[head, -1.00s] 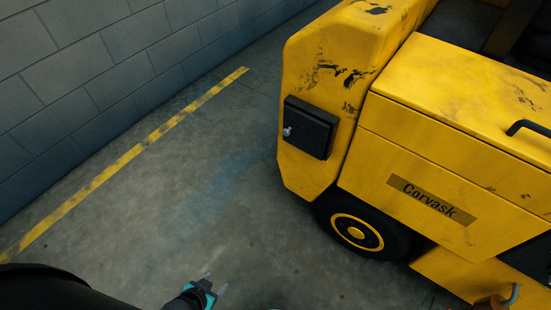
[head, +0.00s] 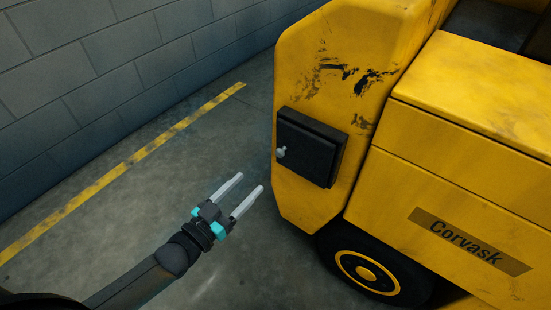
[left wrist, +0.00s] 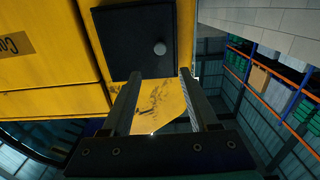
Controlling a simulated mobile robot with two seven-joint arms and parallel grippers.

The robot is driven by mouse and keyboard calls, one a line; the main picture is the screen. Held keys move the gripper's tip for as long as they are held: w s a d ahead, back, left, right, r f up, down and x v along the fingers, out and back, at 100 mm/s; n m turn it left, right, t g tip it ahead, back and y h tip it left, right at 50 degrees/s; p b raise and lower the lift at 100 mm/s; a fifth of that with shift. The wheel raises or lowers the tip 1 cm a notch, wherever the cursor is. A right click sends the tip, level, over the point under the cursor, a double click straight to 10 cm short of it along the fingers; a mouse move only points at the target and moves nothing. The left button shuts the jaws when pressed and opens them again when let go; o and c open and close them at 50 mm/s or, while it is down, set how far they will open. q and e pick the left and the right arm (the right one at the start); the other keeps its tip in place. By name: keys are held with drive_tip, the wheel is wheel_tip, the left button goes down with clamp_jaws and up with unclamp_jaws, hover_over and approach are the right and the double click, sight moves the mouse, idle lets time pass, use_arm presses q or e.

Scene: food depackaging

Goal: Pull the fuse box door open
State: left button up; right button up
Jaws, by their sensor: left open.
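The black fuse box door (head: 308,147) is shut on the rear corner of a yellow vehicle. A small light knob (head: 281,152) sits at its left edge in the head view. In the left wrist view the door (left wrist: 128,42) is ahead of the fingers, with the round knob (left wrist: 159,48) on its right part. My left gripper (head: 253,181) is open and empty, below and left of the door, apart from it. Its two fingers point toward the vehicle. In the left wrist view the open fingers (left wrist: 159,87) reach up toward the door's lower edge. My right gripper is not in view.
The yellow vehicle (head: 470,130) fills the right side, with a black wheel (head: 367,272) low down. A grey block wall (head: 110,70) runs along the left. A yellow floor line (head: 125,167) lies on clear floor between them. Shelving (left wrist: 266,85) shows in the left wrist view.

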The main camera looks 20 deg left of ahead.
sight(278, 154)
use_arm(q)
drive_tip(key=b+x, duration=0.3)
drive_tip(key=x, duration=0.7)
drive_tip(key=shift+w+d+f+b, duration=0.2)
drive_tip(key=shift+w+b, duration=0.1)
drive_tip(key=shift+w, duration=0.1)
drive_tip(key=shift+w+d, duration=0.2)
drive_tip(key=shift+w, duration=0.45)
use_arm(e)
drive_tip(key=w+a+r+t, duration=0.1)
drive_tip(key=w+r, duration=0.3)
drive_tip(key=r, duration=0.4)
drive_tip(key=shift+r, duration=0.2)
use_arm(q)
drive_tip(key=shift+r, duration=0.1)
drive_tip(key=shift+c, duration=0.2)
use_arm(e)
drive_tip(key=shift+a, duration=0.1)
use_arm(q)
clamp_jaws()
